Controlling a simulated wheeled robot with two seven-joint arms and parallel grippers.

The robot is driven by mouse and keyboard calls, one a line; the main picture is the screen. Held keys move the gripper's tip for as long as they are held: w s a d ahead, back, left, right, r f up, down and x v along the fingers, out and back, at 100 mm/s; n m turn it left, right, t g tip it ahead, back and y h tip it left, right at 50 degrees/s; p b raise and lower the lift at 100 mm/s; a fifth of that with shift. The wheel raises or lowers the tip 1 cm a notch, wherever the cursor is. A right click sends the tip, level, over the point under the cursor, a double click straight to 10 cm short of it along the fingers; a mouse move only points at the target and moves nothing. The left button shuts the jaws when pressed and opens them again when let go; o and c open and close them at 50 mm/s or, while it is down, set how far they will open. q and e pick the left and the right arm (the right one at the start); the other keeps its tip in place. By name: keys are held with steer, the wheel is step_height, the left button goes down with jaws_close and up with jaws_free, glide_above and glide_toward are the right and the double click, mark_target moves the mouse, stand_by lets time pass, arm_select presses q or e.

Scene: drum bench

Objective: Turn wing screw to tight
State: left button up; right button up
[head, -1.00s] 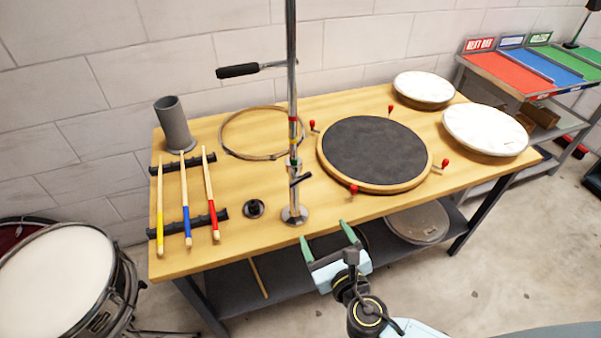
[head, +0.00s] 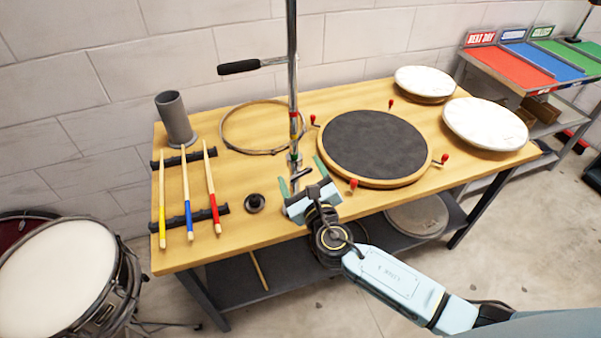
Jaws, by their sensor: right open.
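A chrome stand pole (head: 292,75) rises from the workbench, with a red band and a green band on it. The dark wing screw (head: 302,173) sticks out of the pole's lower part, just below the green band. My right gripper (head: 302,175) is open, with its two green fingers pointing at the pole, one on each side of the wing screw in the picture. Whether the fingers touch the screw I cannot tell. The stand's foot is hidden behind the gripper. My left gripper is not in view.
A black-gripped crank handle (head: 239,67) juts left from the pole. On the workbench (head: 235,178) are a hoop (head: 228,136), a dark round pad (head: 375,145) with red-handled keys, a black knob (head: 254,202), drumsticks (head: 187,200) and a grey cup (head: 175,118). White drumheads (head: 485,125) lie right.

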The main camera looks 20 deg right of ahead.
steer(key=shift+w, duration=0.35)
steer(key=c, duration=1)
